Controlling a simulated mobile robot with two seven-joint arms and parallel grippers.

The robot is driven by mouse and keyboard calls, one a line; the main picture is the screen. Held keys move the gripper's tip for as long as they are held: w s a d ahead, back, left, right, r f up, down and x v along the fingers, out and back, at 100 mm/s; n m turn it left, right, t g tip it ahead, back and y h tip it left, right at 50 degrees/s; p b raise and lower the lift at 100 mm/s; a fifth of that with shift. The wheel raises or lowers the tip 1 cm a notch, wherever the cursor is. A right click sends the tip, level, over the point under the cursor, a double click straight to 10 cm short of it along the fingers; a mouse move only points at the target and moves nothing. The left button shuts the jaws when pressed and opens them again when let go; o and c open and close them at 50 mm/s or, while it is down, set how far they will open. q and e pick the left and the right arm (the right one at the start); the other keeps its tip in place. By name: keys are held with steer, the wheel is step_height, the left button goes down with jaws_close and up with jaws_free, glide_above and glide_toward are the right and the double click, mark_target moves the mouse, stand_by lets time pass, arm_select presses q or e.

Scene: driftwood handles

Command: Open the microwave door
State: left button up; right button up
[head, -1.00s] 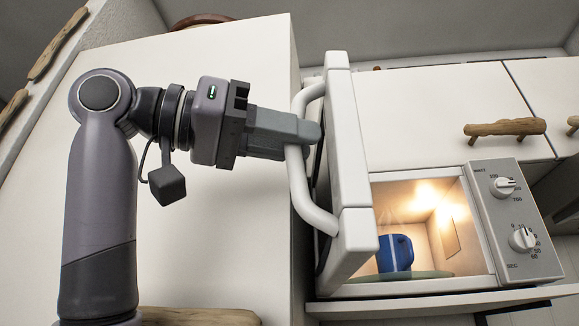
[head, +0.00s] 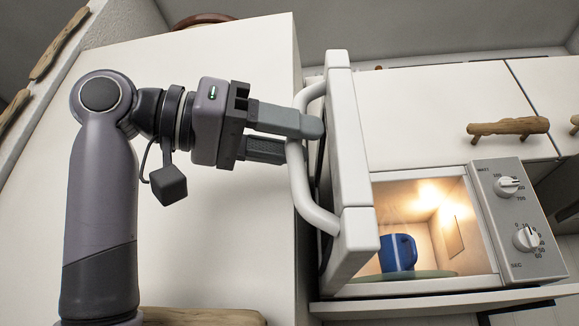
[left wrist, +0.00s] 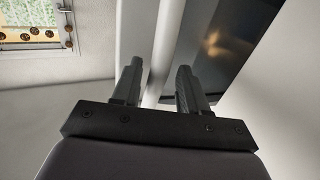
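The microwave door (head: 348,170) stands wide open, swung out to the left of the lit microwave cavity (head: 440,222). Its white bar handle (head: 298,180) faces left toward my left gripper (head: 296,137). The left gripper's fingers are spread apart, one on each side of the handle. In the left wrist view the handle (left wrist: 165,50) runs between the two open fingers (left wrist: 158,90), nearer the left one; I cannot tell whether either touches it. My right gripper is not in view.
A blue mug (head: 398,252) stands inside on the glass turntable (head: 420,275). The control panel (head: 520,215) with two knobs is right of the cavity. White cabinets with driftwood handles (head: 507,128) are behind. A white cabinet side (head: 230,230) lies behind my left arm.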

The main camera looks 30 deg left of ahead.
arm_select(q)
steer(key=b+v, duration=0.1)
steer(key=v, duration=0.6)
stand_by(0.6)
